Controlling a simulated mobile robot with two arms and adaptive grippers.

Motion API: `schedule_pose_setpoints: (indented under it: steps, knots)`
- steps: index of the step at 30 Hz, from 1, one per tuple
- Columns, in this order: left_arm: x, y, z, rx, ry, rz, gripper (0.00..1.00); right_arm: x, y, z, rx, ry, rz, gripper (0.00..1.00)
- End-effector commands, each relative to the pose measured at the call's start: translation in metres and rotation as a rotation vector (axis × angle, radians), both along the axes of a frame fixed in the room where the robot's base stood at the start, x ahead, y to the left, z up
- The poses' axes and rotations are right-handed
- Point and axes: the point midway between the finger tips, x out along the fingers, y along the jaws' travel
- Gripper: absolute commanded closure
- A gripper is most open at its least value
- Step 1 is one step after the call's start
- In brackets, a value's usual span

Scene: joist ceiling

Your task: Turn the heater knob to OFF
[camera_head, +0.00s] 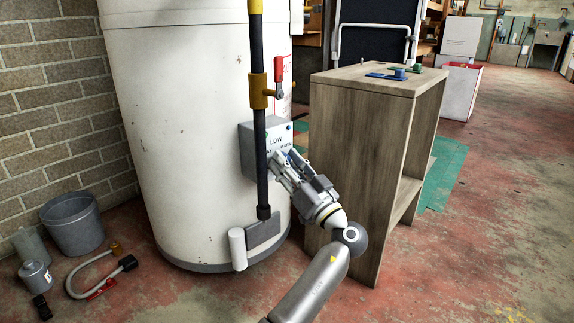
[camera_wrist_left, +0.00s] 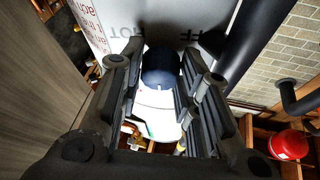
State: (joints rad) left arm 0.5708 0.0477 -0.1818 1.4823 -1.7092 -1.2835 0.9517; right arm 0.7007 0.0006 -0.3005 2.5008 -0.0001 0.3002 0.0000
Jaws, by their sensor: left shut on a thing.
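The white heater tank (camera_head: 185,120) stands at centre left in the head view. A grey control box (camera_head: 250,150) on its front carries a label reading LOW and, partly covered, WARM. My left gripper (camera_head: 283,168) is at the front of this box and hides the knob in the head view. In the left wrist view the dark blue round knob (camera_wrist_left: 161,66) sits between the two fingers, and my left gripper (camera_wrist_left: 161,90) is shut on it. Upside-down lettering beside it reads HOT and, partly hidden, FF. I cannot tell which way the knob points. My right gripper is not in view.
A black and yellow pipe (camera_head: 259,150) with a red-handled valve (camera_head: 280,75) runs down just left of my gripper. A wooden cabinet (camera_head: 355,170) stands close on the right. A grey bucket (camera_head: 73,224) and a hose (camera_head: 95,275) lie at the left.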

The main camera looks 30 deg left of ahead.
Motion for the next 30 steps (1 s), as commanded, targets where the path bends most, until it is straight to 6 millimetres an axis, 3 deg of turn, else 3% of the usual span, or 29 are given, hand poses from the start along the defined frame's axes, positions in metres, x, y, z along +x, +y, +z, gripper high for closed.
schedule_pose_setpoints:
  steps: [7, 8, 12, 23, 30]
  knots:
    - [0.0, 0.0, -0.002, -0.003, 0.001, 0.0, 0.93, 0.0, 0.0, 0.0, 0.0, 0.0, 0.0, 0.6]
    - [0.0, 0.0, -0.002, -0.003, 0.001, 0.0, 0.65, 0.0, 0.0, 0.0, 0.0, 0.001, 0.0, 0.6]
    - [0.0, 0.0, -0.001, -0.002, 0.002, 0.0, 0.47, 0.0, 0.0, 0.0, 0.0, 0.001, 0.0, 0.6]
    - [-0.001, -0.001, -0.001, -0.001, 0.001, 0.001, 0.47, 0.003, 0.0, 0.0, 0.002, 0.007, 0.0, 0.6]
    - [-0.008, -0.026, -0.012, -0.002, 0.002, -0.002, 0.47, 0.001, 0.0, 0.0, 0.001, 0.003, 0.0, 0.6]
